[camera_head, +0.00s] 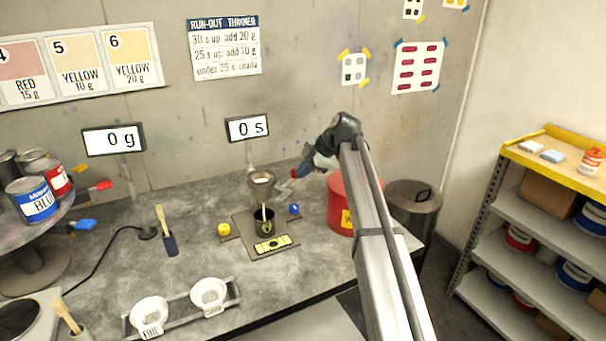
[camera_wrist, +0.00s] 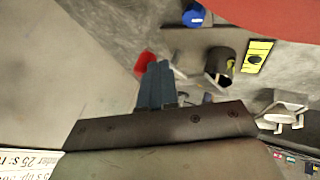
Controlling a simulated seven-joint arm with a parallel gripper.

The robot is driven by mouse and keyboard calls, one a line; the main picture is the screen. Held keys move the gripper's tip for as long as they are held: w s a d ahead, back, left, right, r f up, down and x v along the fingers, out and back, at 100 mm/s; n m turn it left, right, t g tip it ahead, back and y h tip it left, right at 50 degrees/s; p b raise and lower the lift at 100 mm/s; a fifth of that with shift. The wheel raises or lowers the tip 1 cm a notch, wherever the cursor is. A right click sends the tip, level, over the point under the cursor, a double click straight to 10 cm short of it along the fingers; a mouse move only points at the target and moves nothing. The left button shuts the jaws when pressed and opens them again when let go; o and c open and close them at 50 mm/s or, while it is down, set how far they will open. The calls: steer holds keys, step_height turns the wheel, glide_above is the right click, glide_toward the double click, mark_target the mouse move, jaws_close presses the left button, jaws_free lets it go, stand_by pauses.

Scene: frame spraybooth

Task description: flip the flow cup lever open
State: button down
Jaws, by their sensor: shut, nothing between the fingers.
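The flow cup (camera_head: 262,187) is a grey metal funnel held above a dark cup (camera_head: 263,222) on a small plate, with a stick showing in front. The dark cup also shows in the wrist view (camera_wrist: 220,62). My gripper (camera_head: 299,172) is just right of the flow cup, at about rim height; its blue fingers are together and empty in the wrist view (camera_wrist: 158,70). A red piece (camera_wrist: 145,64) shows beside the fingertips in the wrist view; I cannot tell whether it is the lever's end or whether they touch. My gripper hides part of that area.
A red canister (camera_head: 340,212) stands close to the right, under my arm. Blue (camera_head: 294,208) and yellow (camera_head: 223,229) pieces flank the plate. A display reading 0 s (camera_head: 247,128) is behind the cup. Two white bowls (camera_head: 208,296) stand in front; bench left of the plate is partly clear.

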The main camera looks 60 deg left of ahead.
steer(key=shift+w+a, duration=0.1)
steer(key=shift+a, duration=0.2)
stand_by(0.4)
steer(key=shift+d, duration=0.1)
steer(key=w+d+r, duration=0.1)
steer(key=d+r, duration=0.1)
steer(key=w+d+r, duration=0.2)
steer(key=d+r, duration=0.1)
steer(key=w+d+r, duration=0.1)
steer(key=d+r, duration=0.2)
steer(key=shift+w+d, duration=0.2)
steer(key=shift+w, duration=0.05)
stand_by(0.6)
